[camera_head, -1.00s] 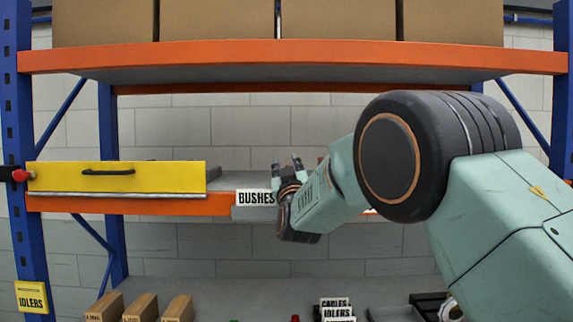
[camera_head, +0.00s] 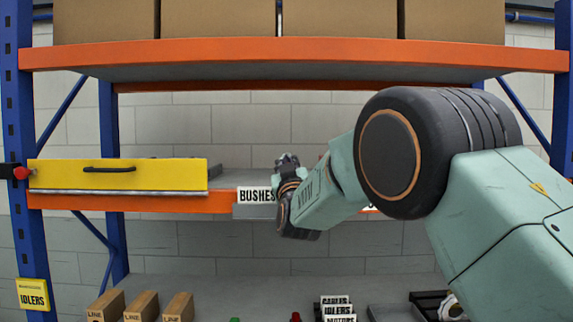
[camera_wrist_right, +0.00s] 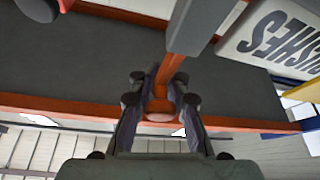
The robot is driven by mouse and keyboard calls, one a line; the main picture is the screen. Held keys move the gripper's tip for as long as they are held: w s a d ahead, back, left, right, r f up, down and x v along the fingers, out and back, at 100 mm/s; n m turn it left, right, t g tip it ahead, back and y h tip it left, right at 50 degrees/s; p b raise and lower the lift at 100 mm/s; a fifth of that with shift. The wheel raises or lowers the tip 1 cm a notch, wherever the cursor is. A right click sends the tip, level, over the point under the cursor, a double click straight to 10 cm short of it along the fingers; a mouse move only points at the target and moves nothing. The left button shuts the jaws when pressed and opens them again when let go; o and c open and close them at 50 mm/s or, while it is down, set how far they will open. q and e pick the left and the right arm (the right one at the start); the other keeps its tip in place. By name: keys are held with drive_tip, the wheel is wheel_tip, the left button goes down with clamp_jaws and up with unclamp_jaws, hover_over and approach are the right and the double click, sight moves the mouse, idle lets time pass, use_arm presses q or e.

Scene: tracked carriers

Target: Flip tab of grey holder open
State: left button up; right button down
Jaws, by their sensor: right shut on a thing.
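The grey holder (camera_head: 252,212) with a BUSHES label sits on the front edge of the middle orange shelf. In the right wrist view the BUSHES plate (camera_wrist_right: 275,42) shows upside down at the upper right. A reddish-brown tab (camera_wrist_right: 168,70) runs from beside the plate down between my right fingers. My right gripper (camera_head: 287,160) is at the right end of the label, and in the wrist view its fingers (camera_wrist_right: 160,100) are shut on the tab. In the head view my gripper and arm hide the tab. My left gripper is not in view.
A yellow drawer front (camera_head: 125,175) with a black handle is on the left of the same shelf. A red knob (camera_head: 21,173) is beside the left post. Cardboard boxes (camera_head: 340,18) stand on the top shelf. Small boxes (camera_head: 142,306) and label plates (camera_head: 336,309) are below.

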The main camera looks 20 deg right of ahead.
drive_tip(key=shift+d+f+m+h+b, duration=0.2)
drive_tip(key=shift+f+m+h+b, duration=0.25)
drive_tip(key=shift+m+b, duration=0.4)
drive_tip(key=shift+d+m+h+b, duration=0.15)
drive_tip(key=shift+m+h+b, duration=0.25)
drive_tip(key=shift+m, duration=0.25)
drive_tip(key=c, duration=1.7)
unclamp_jaws()
drive_tip(key=shift+s, duration=0.1)
drive_tip(key=shift+o, duration=1.3)
drive_tip(key=shift+r, duration=0.25)
drive_tip(key=shift+s, duration=0.1)
drive_tip(key=v, duration=0.7)
drive_tip(key=shift+s, duration=0.2)
